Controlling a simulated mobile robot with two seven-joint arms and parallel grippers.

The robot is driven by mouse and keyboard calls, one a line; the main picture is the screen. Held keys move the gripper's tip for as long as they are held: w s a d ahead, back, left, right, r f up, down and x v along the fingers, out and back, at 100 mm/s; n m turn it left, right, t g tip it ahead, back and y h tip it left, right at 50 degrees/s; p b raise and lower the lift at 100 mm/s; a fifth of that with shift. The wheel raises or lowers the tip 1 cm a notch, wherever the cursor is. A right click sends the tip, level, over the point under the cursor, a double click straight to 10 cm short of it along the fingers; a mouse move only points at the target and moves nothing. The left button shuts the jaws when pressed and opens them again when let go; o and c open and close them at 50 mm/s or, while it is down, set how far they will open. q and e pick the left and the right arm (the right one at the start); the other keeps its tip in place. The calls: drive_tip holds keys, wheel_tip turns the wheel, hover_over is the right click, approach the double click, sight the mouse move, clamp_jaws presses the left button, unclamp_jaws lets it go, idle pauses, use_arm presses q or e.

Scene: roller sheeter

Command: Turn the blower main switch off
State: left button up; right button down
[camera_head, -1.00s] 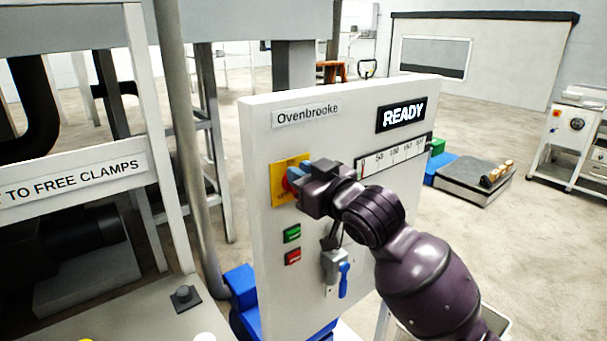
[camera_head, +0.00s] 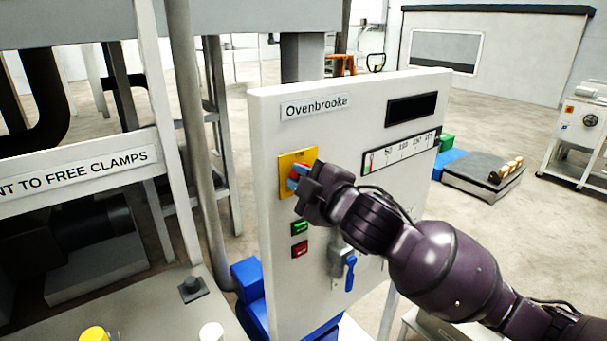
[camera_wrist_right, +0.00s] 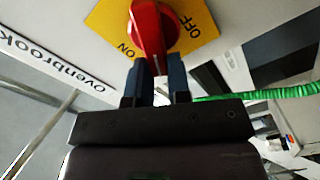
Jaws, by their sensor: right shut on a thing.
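The blower main switch is a red rotary handle (camera_wrist_right: 150,35) on a yellow plate (camera_wrist_right: 205,22) marked ON and OFF. In the head view the yellow plate (camera_head: 285,188) is on the front of the white Ovenbrooke panel (camera_head: 275,140). My right gripper (camera_head: 299,179) is at the switch, largely covering it there. In the right wrist view its two dark fingers (camera_wrist_right: 157,78) are shut on the handle's near end, one on each side. The display (camera_head: 412,109) at the panel's upper right is dark. My left gripper is out of view.
Below the switch are a green button (camera_head: 300,228), a red button (camera_head: 300,249) and a blue-handled lever (camera_head: 350,272). A scale gauge (camera_head: 402,150) is under the display. A grey post (camera_head: 200,150) and a white frame stand left of the panel.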

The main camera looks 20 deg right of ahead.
drive_tip(key=n, duration=0.2)
drive_tip(key=f+n, duration=0.1)
drive_tip(key=n, duration=0.2)
drive_tip(key=shift+a+f+n, duration=0.15)
drive_tip(key=shift+n, duration=0.15)
drive_tip(key=shift+s, duration=0.1)
idle(0.3)
drive_tip(key=c, duration=1.1)
unclamp_jaws()
drive_tip(key=shift+o, duration=0.2)
drive_tip(key=shift+s, duration=0.1)
drive_tip(key=v, duration=1)
drive_tip(key=shift+s, duration=0.25)
